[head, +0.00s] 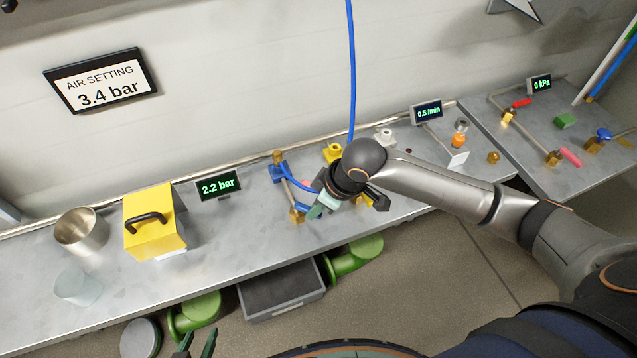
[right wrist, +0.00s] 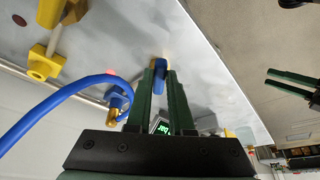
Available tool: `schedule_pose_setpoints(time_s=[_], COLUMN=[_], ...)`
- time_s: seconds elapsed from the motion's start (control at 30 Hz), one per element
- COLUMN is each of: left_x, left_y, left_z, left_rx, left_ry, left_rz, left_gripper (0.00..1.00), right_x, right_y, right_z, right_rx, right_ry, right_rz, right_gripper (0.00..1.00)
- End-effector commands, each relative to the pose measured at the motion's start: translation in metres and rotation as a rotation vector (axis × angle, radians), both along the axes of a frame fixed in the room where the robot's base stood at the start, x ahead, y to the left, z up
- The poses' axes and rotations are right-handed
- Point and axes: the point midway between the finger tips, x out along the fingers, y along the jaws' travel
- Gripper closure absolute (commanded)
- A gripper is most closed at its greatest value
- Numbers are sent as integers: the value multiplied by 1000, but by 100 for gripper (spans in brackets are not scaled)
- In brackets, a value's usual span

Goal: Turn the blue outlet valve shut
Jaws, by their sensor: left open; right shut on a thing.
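The blue outlet valve (head: 297,209) sits on a brass body near the front edge of the grey bench, partly hidden by my right gripper. My right gripper (head: 310,212) reaches down to it from the right. In the right wrist view the blue handle (right wrist: 160,76) shows between the two dark green fingertips, which are shut on it. How far the handle is turned is hard to tell. My left gripper (head: 198,338) is open and empty at the bottom of the head view, in front of the bench and well away from the valve.
A blue fitting (head: 278,171) with a blue hose stands behind the valve. A yellow valve (head: 332,152) is close by. To the left are a display reading 2.2 bar (head: 218,184), a yellow case (head: 153,222) and a metal cup (head: 80,231). A grey bin (head: 281,291) sits below the bench.

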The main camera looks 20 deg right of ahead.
Motion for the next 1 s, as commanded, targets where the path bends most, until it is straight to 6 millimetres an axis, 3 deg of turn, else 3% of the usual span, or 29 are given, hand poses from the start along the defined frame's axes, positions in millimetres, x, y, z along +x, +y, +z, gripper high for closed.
schedule_pose_setpoints(time_s=[0.03,0.2,0.6,1.0], left_x=[0,0,0,0], left_y=[0,0,0,0], left_z=[14,24,25,25], left_rx=[0,0,0,0], left_ry=[1,0,0,1], left_rz=[0,0,0,0], left_gripper=[50,50,50,50], right_x=[-5,-9,-14,-14], right_y=[3,10,25,32], right_z=[6,2,-1,-2], right_rx=[1,2,3,-1], right_ry=[8,8,5,5], right_rz=[-41,-202,-544,-720], right_gripper=[100,100,100,100])
